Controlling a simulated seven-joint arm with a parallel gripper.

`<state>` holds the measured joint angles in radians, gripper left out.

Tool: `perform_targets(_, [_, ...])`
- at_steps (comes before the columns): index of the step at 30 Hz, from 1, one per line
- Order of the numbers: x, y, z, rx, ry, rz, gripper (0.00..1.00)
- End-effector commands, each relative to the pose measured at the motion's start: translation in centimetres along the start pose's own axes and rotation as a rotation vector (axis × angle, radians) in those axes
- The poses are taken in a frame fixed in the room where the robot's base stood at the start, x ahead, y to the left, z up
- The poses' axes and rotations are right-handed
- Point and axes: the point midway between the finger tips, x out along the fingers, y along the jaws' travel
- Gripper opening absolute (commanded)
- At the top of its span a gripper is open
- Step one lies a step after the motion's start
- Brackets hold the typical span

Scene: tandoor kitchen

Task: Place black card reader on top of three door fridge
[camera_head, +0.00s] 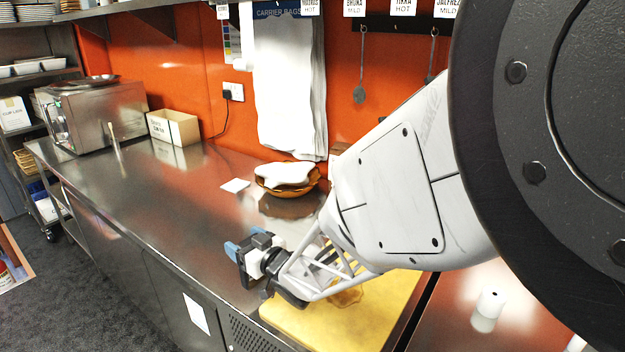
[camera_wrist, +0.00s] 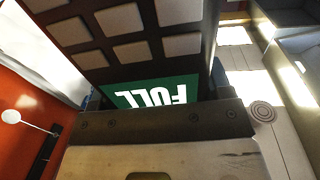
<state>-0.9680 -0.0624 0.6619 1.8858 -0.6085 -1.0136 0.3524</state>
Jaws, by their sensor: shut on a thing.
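The black card reader fills the upper middle of the wrist view, with pale keys (camera_wrist: 130,50) and a green screen with white letters. My gripper (camera_wrist: 153,92) is shut on it, with a blue fingertip at each side. In the head view my gripper (camera_head: 247,253) is at the lower middle, above the steel counter. The card reader is small and hard to tell from the gripper there. The long steel counter (camera_head: 190,200) with door fronts below its top appears to be the three door fridge. I cannot count its doors.
A yellow board (camera_head: 330,325) lies under my arm. A bowl with white cloth (camera_head: 287,175), a white card (camera_head: 235,185), an open box (camera_head: 173,127) and a steel oven (camera_head: 100,110) stand on the counter. The middle of its top is clear. A white roll (camera_head: 490,303) stands at right.

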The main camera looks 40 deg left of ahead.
Motion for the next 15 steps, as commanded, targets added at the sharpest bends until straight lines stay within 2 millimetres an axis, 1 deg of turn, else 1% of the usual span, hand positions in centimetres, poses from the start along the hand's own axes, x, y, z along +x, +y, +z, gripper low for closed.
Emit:
perform_targets(1, [0.4,-1.2,0.0,0.001,-0.001,-0.021,0.29])
perform_targets(3, [0.8,-2.6,0.1,0.001,-0.002,-0.046,0.29])
perform_targets(6, [1.1,-4.0,0.2,0.002,-0.004,-0.072,0.29])
perform_targets(10, [1.4,-5.0,0.3,0.004,-0.005,-0.091,0.29])
perform_targets(15, [1.4,-5.3,0.3,0.004,-0.005,-0.097,0.29])
